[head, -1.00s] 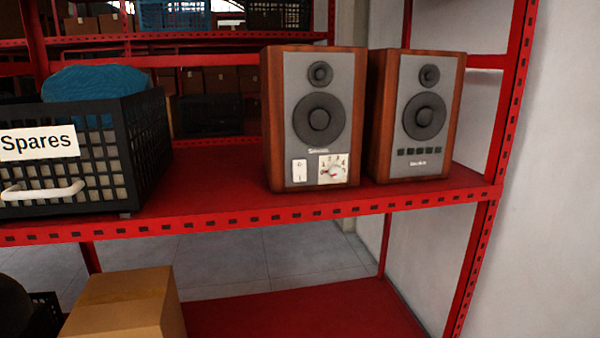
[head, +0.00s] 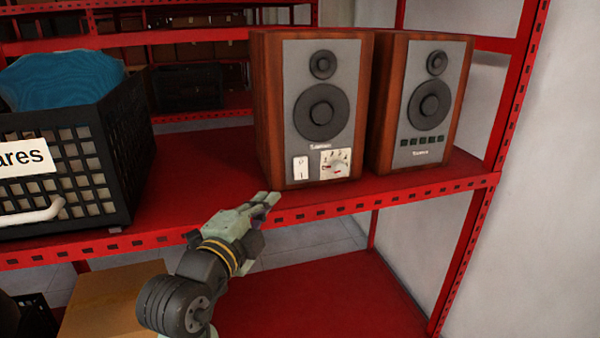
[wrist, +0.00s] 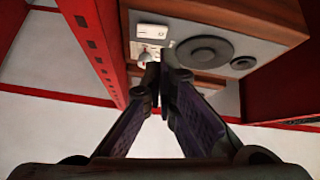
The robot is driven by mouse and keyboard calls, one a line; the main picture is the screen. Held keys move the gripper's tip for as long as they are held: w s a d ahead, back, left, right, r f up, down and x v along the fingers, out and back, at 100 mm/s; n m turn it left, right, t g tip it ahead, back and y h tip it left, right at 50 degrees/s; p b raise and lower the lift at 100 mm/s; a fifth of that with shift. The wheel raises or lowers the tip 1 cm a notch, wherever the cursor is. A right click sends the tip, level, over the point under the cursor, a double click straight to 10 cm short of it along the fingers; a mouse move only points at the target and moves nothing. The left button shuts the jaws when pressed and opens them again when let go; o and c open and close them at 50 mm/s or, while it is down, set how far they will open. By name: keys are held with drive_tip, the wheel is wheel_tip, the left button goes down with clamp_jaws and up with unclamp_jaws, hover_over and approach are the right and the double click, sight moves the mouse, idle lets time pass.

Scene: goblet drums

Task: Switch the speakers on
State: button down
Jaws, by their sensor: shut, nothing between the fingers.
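Two wood-sided speakers with grey fronts stand upright on the red shelf. The left speaker (head: 318,85) has a white rocker switch (head: 300,167) marked 0 and 1, and a dial panel (head: 335,163) to its right. The right speaker (head: 424,90) has a row of small dark squares on its front. My gripper (head: 270,198) is shut and empty, in front of the left speaker, just below and left of the switch, near the shelf's front edge. In the wrist view, the fingertips (wrist: 157,70) point toward the left speaker's front, with the switch (wrist: 151,31) visible beyond them.
The red shelf (head: 200,165) has a perforated front edge just by my gripper. A black crate (head: 105,150) labelled as spares, holding something blue, stands at the left. A cardboard box (head: 105,300) sits below. A red upright (head: 500,130) and white wall bound the right.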

drive_tip(key=d+f+m+g+h, duration=0.1)
drive_tip(key=d+f+m+g, duration=0.1)
drive_tip(key=d, duration=0.1)
drive_tip(key=shift+d+f+m+h, duration=0.1)
drive_tip(key=shift+d+m+h, duration=0.1)
drive_tip(key=shift+m+h, duration=0.15)
drive_tip(key=p, duration=0.5)
approach(301, 168)
drive_tip(key=w+d+f, duration=0.1)
drive_tip(key=w+d, duration=0.1)
drive_tip(key=d, duration=0.1)
drive_tip(key=w+d+f, duration=0.1)
drive_tip(key=d, duration=0.1)
drive_tip(key=shift+w+d+f, duration=0.2)
drive_tip(key=shift+w+f, duration=0.15)
drive_tip(key=shift+w+a+f, duration=0.2)
drive_tip(key=shift+w, duration=0.3)
drive_tip(key=shift+f+b, duration=0.1)
drive_tip(key=shift+b, duration=0.3)
